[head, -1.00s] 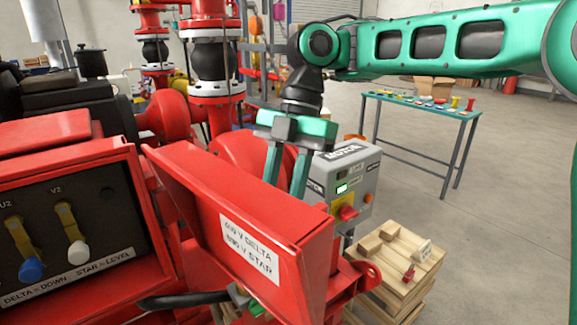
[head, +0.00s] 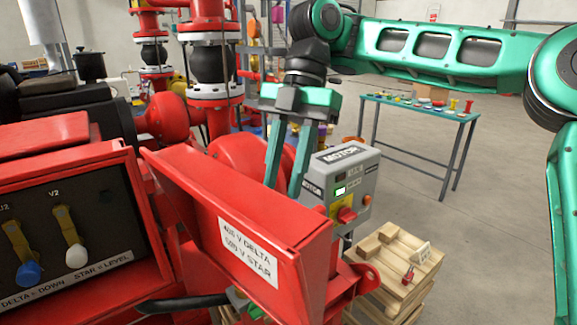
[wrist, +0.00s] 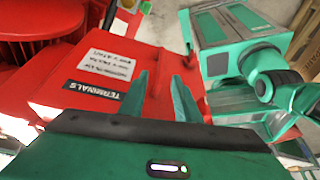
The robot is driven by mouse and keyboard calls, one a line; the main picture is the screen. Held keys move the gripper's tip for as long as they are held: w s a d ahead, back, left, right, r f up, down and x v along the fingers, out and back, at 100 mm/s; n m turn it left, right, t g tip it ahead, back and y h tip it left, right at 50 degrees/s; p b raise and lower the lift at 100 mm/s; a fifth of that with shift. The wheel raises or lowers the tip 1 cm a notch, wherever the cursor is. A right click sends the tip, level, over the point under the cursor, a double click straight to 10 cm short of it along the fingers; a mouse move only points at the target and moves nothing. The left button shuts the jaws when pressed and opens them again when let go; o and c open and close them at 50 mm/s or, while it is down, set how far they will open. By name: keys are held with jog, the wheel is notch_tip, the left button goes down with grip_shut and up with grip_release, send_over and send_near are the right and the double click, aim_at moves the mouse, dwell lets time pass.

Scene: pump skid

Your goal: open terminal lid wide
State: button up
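The terminal lid (head: 200,215) is a red panel with a white "400 V DELTA / 690 V STAR" label. In the head view it stands tilted open, to the right of the red terminal box (head: 100,150). A red face with a black "TERMINALS" plate (wrist: 95,90) and a white label fills the left of the wrist view. My gripper (head: 283,188) points down behind the lid's upper edge, and the lid hides its fingertips in the head view.
A grey motor control box (head: 342,185) with a red-yellow switch stands close to the right of my fingers. A wooden pallet stack (head: 400,290) is lower right. Red pipework (head: 210,90) rises behind. A green table (head: 420,108) with small parts stands farther back, with open floor around it.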

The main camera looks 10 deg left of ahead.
jog(key=shift+w+d+r, duration=0.2)
jog(key=shift+d+r, duration=0.05)
jog(key=shift+r, duration=0.4)
jog(key=s+d+f+m, duration=0.1)
jog(key=d+f+m, duration=0.4)
jog(key=d+m, duration=0.25)
jog(key=d+f+m+t+h, duration=0.1)
jog(key=d+f+m, duration=0.3)
jog(key=d+m, duration=0.35)
jog(key=s+d+f+m, duration=0.1)
jog(key=d+f+m, duration=0.4)
jog(key=d+m, duration=0.25)
jog(key=s+d+f+m+t, duration=0.1)
jog(key=s+d+f+m, duration=0.1)
jog(key=s+d+m, duration=0.3)
jog(key=s+d+f+m+t, duration=0.1)
jog(key=s+d+m, duration=0.3)
jog(key=d, duration=0.7)
jog(key=s+d+f+m+t, duration=0.1)
jog(key=s+d+f+m, duration=0.3)
jog(key=d, duration=0.4)
jog(key=shift+s+m+h, duration=0.3)
jog(key=shift+s+m, duration=0.55)
jog(key=shift+s, duration=0.2)
